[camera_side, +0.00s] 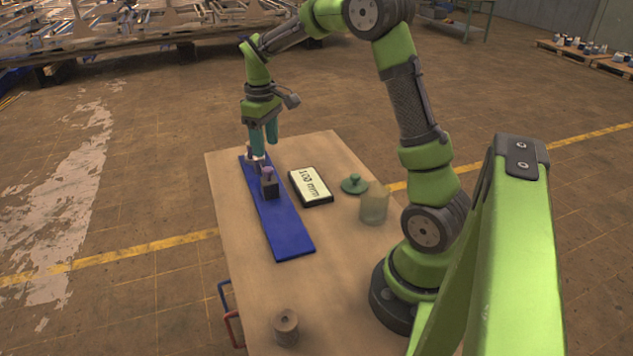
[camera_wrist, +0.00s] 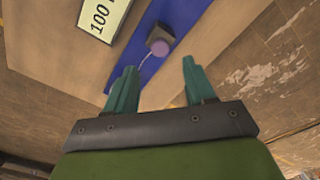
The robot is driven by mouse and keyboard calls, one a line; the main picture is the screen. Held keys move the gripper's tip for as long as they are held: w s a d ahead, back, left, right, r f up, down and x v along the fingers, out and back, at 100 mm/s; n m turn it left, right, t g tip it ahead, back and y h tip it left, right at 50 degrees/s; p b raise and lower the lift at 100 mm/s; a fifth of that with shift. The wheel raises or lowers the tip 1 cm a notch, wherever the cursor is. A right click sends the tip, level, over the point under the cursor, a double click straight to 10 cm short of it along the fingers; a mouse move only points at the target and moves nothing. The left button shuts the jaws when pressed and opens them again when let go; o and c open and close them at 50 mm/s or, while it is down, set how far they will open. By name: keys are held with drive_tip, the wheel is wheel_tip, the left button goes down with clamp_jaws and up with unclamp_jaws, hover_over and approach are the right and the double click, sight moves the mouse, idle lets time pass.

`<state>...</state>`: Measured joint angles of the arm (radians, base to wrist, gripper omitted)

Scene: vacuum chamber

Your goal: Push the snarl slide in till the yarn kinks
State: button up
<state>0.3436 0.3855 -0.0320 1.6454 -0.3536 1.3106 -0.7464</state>
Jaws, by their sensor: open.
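A long blue board (camera_side: 285,228) lies on the table. A dark block (camera_side: 271,190) with a purple top stands on it; in the wrist view this block (camera_wrist: 158,47) has a rounded purple end. A thin pale yarn (camera_wrist: 146,74) runs from that end toward my gripper, curving slightly. A second, pale purple piece (camera_side: 256,164) sits at the board's far end, partly hidden by the fingers; which one is the slide I cannot tell. My gripper (camera_side: 264,142) is open, teal fingers pointing down just above the far end. In the wrist view the open fingers (camera_wrist: 159,68) have nothing visibly clamped between them.
A display (camera_side: 310,186) reading "100 mm" lies right of the board. A green lid (camera_side: 354,184) and a translucent jar (camera_side: 374,207) stand farther right. A spool (camera_side: 286,328) stands at the near edge. The table between spool and board is clear.

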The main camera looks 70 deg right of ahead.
sight(268, 169)
wheel_tip(268, 169, down, 7)
idle(0.3)
clamp_jaws()
idle(0.3)
